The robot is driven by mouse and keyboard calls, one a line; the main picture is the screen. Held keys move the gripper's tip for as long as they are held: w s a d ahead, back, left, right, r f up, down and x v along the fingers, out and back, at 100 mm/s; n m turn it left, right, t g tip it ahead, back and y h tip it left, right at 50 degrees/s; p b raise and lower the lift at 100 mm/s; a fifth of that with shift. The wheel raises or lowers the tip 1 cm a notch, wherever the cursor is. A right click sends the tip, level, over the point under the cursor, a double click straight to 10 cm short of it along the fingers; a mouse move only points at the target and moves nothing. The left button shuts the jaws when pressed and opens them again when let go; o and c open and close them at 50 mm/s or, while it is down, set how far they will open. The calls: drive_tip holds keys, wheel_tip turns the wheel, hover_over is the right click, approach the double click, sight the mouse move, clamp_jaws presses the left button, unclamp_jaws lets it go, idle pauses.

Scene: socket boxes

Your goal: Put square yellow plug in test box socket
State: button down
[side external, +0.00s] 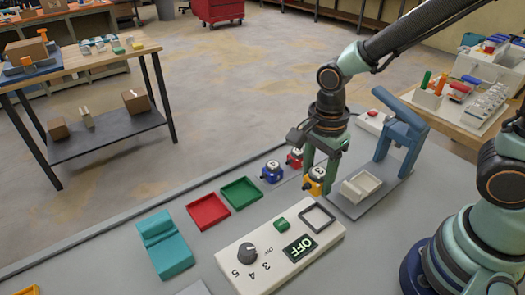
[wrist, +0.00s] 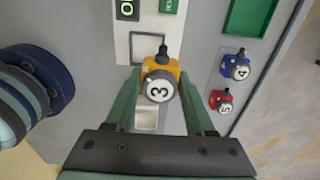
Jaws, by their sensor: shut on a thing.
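The yellow plug (side external: 314,181) is a square block with a round white cap, marked 3 in the wrist view (wrist: 160,88). My gripper (side external: 322,178) is shut on it, with a green finger on each side. I cannot tell how high above the table it is. The white test box (side external: 262,277) has a knob, a dark OFF display, a green button and a square dark-rimmed socket (side external: 318,217). In the wrist view the socket (wrist: 148,47) lies just beyond the plug, partly hidden by it. The plug is apart from the socket in the side view.
A red tray (side external: 208,211), a green tray (side external: 241,193) and a teal block (side external: 163,245) lie to the left. A blue stand (side external: 398,137) with a pale tray (side external: 360,187) is at the right.

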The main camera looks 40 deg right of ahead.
sight(318, 219)
drive_tip(key=shift+s+a+f, duration=0.25)
drive_tip(key=shift+s+f, duration=0.1)
drive_tip(key=shift+s, duration=0.25)
drive_tip(key=shift+s+a+f, duration=0.2)
drive_tip(key=shift+s+f, duration=0.1)
drive_tip(key=shift+s, duration=0.3)
drive_tip(key=shift+f, duration=2.8)
drive_tip(key=shift+s+d+f, duration=0.1)
drive_tip(key=shift+f, duration=0.15)
drive_tip(key=shift+c, duration=0.9)
unclamp_jaws()
drive_tip(key=shift+c, duration=0.9)
drive_tip(key=shift+r, duration=1.6)
wheel_tip(318, 219, up, 4)
